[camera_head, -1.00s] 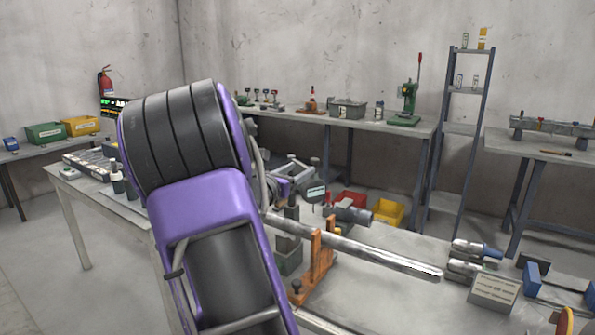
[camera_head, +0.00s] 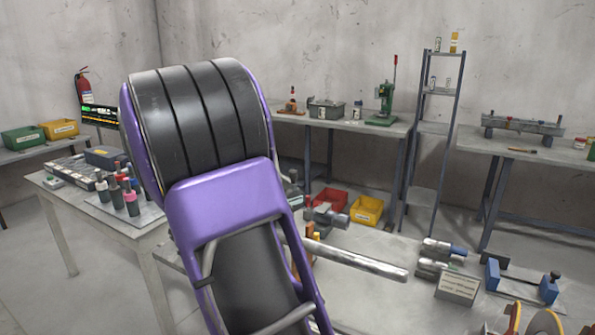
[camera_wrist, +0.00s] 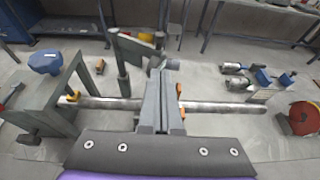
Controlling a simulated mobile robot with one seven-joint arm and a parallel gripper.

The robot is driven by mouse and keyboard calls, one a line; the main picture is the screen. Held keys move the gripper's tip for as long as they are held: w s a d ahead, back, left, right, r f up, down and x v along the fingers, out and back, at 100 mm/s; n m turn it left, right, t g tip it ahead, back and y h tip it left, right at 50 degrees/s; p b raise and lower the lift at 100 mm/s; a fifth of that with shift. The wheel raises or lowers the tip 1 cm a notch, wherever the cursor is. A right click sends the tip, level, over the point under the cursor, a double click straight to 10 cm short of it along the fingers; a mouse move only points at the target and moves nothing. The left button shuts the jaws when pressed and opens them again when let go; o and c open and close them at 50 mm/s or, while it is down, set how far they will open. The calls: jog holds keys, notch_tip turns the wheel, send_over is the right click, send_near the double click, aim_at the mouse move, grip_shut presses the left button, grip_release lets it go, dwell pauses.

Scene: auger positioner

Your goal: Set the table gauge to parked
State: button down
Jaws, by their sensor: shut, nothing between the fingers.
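In the wrist view my gripper (camera_wrist: 160,72) is shut and empty, with its fingers together over the long metal bar (camera_wrist: 220,107). Whether the fingers touch anything below them is not clear. Orange clamps (camera_wrist: 180,95) show beside the fingers. A dark green plate on an upright post (camera_wrist: 134,50) stands just left of and beyond the fingertips. I cannot tell which part is the table gauge, or read its setting. In the head view the bar (camera_head: 360,262) emerges from behind my purple arm, which hides my gripper and much of the bench.
Motor-like parts (camera_head: 437,250), a blue-ended fixture (camera_head: 520,280) and a label stand (camera_head: 457,288) occupy the bench's right side. Red (camera_head: 331,199) and yellow bins (camera_head: 366,210) lie beyond. Bottles (camera_head: 130,197) stand on the left table. A blue-topped item (camera_wrist: 46,61) stands left in the wrist view.

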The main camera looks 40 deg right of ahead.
aim_at(294, 177)
jog(key=x, duration=0.9)
jog(key=r+x, duration=0.1)
jog(key=x, duration=0.3)
jog(key=shift+w+d+f, duration=0.15)
jog(key=shift+w+d, duration=0.15)
jog(key=shift+d, duration=0.15)
jog(key=b, duration=0.1)
jog(key=d+n+t+b, duration=0.1)
jog(key=shift+s+d+f+y+b, duration=0.15)
jog(key=shift+s+f+y+b, duration=0.15)
jog(key=shift+b, duration=0.1)
jog(key=d+n+t+y+b, duration=0.1)
jog(key=d+n+t+b, duration=0.1)
jog(key=d+b, duration=0.2)
jog(key=d, duration=0.3)
jog(key=shift+d+r, duration=0.2)
jog(key=shift+r, duration=0.2)
jog(key=shift+s, duration=0.2)
